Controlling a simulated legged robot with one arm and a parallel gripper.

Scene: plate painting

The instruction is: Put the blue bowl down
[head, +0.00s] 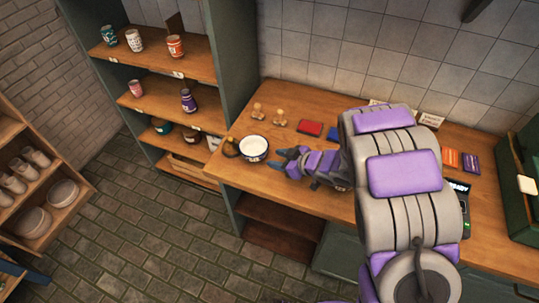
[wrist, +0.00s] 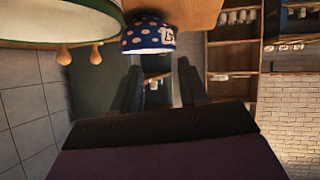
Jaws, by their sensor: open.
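The blue bowl (head: 253,149) stands upright on the wooden counter (head: 222,175), near its left end; its pale inside and dark rim show in the head view. My gripper (head: 281,158) is just right of it, with a small gap between. In the wrist view, which is upside down, the bowl (wrist: 147,38) is blue with pale dots and a letter tag. It rests on the counter, apart from the fingers. My gripper (wrist: 161,88) is open there, with nothing between its two fingers.
Two wooden pegs (head: 268,117), a red pad (head: 310,128) and a blue one lie behind. Shelves (head: 160,55) with cups stand left. A pale green-rimmed shape (wrist: 50,22) fills the wrist view's upper left; I cannot identify it.

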